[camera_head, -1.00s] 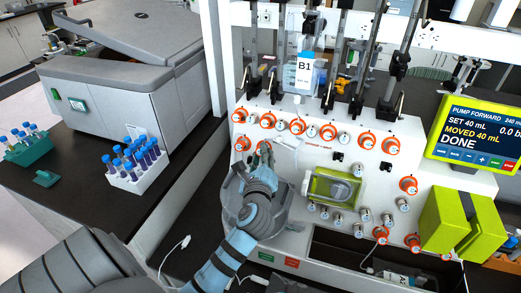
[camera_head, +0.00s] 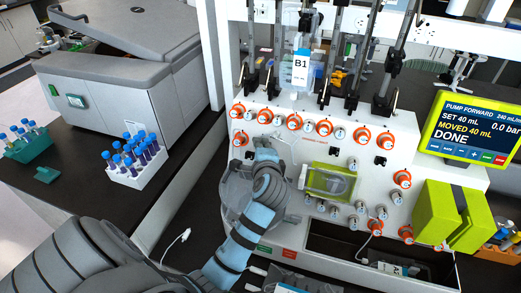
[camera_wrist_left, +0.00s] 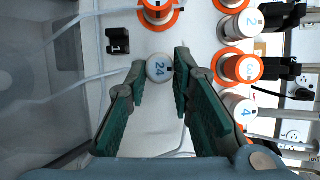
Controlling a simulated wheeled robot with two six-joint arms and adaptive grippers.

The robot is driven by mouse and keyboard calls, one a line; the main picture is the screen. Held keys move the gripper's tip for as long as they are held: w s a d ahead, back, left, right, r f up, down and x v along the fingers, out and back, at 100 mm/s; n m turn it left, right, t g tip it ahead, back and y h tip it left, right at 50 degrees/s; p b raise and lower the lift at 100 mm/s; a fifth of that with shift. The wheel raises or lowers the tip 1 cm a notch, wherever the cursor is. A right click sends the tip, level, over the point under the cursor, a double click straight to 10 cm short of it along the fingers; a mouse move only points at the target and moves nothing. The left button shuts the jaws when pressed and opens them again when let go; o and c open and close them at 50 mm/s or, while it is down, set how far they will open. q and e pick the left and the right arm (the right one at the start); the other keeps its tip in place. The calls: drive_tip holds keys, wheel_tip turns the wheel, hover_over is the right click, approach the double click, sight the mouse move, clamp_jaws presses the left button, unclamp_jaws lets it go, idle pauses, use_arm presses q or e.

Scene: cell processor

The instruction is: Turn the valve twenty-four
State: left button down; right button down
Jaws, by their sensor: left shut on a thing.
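Valve twenty-four (camera_wrist_left: 158,68) is a round white knob marked 24 on the white panel in the left wrist view. Its number reads tilted, and a small dark mark shows near its right edge. In the head view my left gripper (camera_head: 264,146) is against the left part of the panel and hides the valve. My right gripper is not in view.
Orange-ringed knobs (camera_head: 325,127) line the panel around the gripper. A clear chamber (camera_head: 236,187) is close to my left wrist. A green-framed window (camera_head: 329,180) is to the right. A pump screen (camera_head: 466,128) reads DONE. A tube rack (camera_head: 136,168) stands on the left bench.

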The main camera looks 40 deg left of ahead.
use_arm(q)
drive_tip(key=shift+n, duration=0.3)
drive_tip(key=c, duration=1.4)
unclamp_jaws()
